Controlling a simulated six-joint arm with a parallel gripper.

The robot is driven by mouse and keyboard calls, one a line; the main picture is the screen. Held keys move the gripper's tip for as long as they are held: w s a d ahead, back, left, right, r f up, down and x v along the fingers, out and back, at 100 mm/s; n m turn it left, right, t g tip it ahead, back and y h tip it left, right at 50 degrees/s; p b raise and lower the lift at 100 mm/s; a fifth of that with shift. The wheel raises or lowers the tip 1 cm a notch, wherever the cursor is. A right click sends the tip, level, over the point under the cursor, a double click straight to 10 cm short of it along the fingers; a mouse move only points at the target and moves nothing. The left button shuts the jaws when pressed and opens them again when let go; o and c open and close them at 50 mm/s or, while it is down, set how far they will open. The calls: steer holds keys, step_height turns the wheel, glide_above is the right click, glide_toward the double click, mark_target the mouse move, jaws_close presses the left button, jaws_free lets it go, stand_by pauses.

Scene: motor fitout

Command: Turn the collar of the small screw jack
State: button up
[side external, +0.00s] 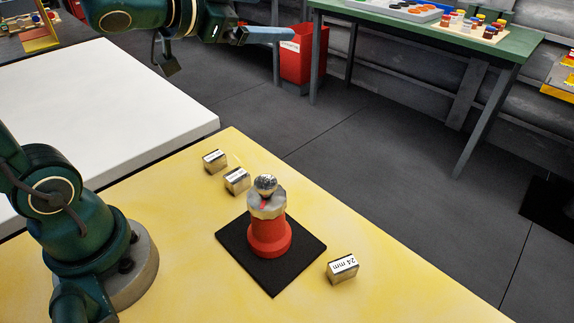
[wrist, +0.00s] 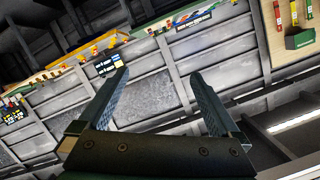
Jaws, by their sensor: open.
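The small screw jack (side external: 270,232) stands upright on a black mat (side external: 300,261) on the yellow table. It has a red flared body, a pale grey faceted collar (side external: 267,204) with a small red mark, and a shiny rounded top (side external: 266,183). My gripper (side external: 292,35) is high at the top of the side view, up and away from the jack, with its fingers pointing right. The wrist view shows the two fingers (wrist: 160,85) apart with nothing between them. The jack is not in the wrist view.
On the yellow table (side external: 400,285), a metal block labelled 24 mm (side external: 342,269) lies right of the mat. Two similar blocks, one at the far left (side external: 215,161) and one nearer (side external: 237,181), lie behind it. A white table (side external: 100,100), red bin (side external: 303,55) and green workbench (side external: 440,35) stand beyond.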

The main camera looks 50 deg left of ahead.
steer(key=shift+w+a+f, duration=0.2)
steer(key=shift+a+f, duration=0.1)
steer(key=shift+f, duration=0.1)
